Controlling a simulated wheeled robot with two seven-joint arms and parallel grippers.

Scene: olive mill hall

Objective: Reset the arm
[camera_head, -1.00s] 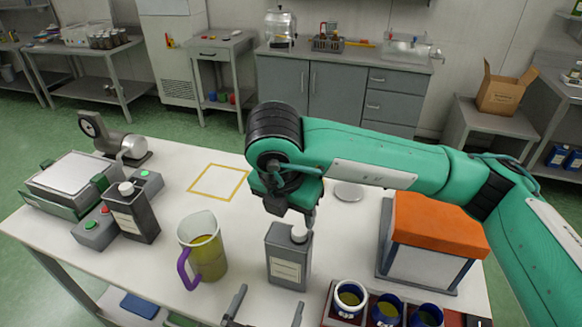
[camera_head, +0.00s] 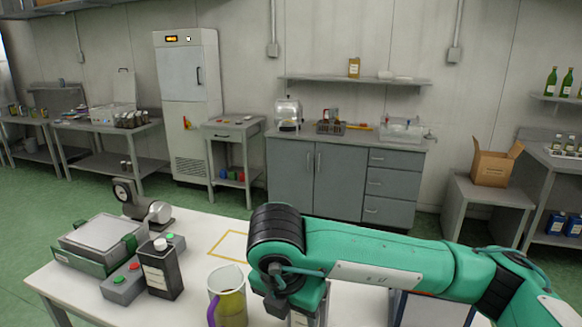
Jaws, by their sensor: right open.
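My right arm, green with black joints, reaches in from the right across the front of the white table (camera_head: 205,235). My right gripper (camera_head: 292,310) points down at the bottom edge of the head view, over the table. It is open, and its fingertips are partly cut off by the frame. My left gripper is not in view.
A jug with a purple handle (camera_head: 228,295) stands left of my right gripper. Further left are a dark bottle (camera_head: 160,270), a button box (camera_head: 122,285), a scale (camera_head: 100,240) and a gauge device (camera_head: 130,200). A yellow square outline (camera_head: 232,237) is empty. Grey cabinets (camera_head: 335,180) stand behind.

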